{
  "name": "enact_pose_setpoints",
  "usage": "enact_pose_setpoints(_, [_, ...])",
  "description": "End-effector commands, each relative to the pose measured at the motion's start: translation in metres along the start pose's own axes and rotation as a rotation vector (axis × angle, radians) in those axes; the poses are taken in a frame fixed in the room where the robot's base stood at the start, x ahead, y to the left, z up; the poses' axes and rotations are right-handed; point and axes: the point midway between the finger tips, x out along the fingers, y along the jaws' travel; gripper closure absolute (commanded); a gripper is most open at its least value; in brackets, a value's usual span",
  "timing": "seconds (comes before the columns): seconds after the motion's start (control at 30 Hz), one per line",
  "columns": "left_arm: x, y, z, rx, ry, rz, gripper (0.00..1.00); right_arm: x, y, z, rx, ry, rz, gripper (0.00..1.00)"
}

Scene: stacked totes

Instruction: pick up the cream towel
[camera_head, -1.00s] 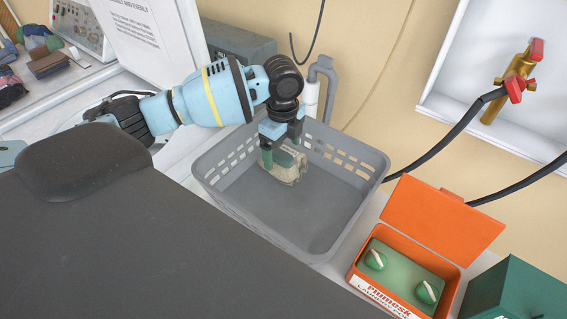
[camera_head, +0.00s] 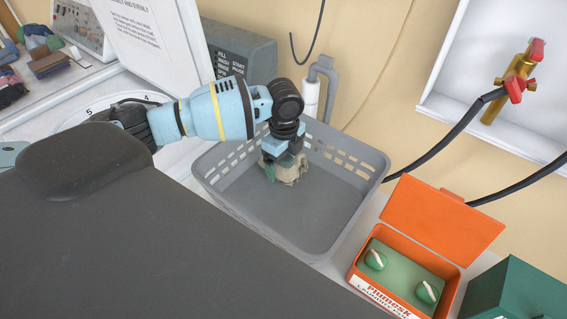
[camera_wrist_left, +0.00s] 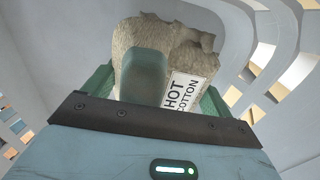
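The cream towel (camera_head: 291,168) is a small bunched bundle inside the grey basket (camera_head: 245,222), near its back-left part. My left gripper (camera_head: 281,166) reaches down from above, with a teal finger at the towel's near-left side. In the left wrist view the towel (camera_wrist_left: 190,47) sits right at the fingers (camera_wrist_left: 146,78), with one teal finger across its front. A white label (camera_wrist_left: 188,92) on it reads "HOT COTTON". The far finger is largely hidden, so I cannot tell whether the grip is closed. My right gripper is not in view.
The basket's slotted walls surround the gripper; its floor is bare towards the front and right. An orange open box (camera_head: 386,298) with two green-and-white pieces stands right of it. A grey control box (camera_head: 240,55) and a pipe (camera_head: 312,92) stand behind.

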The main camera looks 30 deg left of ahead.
Motion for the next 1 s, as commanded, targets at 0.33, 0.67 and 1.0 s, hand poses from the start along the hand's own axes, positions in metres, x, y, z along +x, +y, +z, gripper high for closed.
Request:
enact_pose_setpoints(0.33, [-0.003, -0.001, 0.0, 0.0, 0.001, -0.002, 0.45, 0.0, 0.0, -0.001, 0.0, 0.001, 0.0, 0.47])
enact_pose_setpoints(0.67, [-0.055, -0.001, 0.0, 0.002, 0.001, -0.006, 0.45, -0.001, 0.001, -0.006, -0.003, 0.012, 0.002, 0.47])
enact_pose_setpoints(1.0, [-0.098, -0.001, 0.0, 0.0, 0.001, -0.003, 0.45, -0.001, 0.003, -0.008, -0.009, 0.015, 0.003, 0.47])
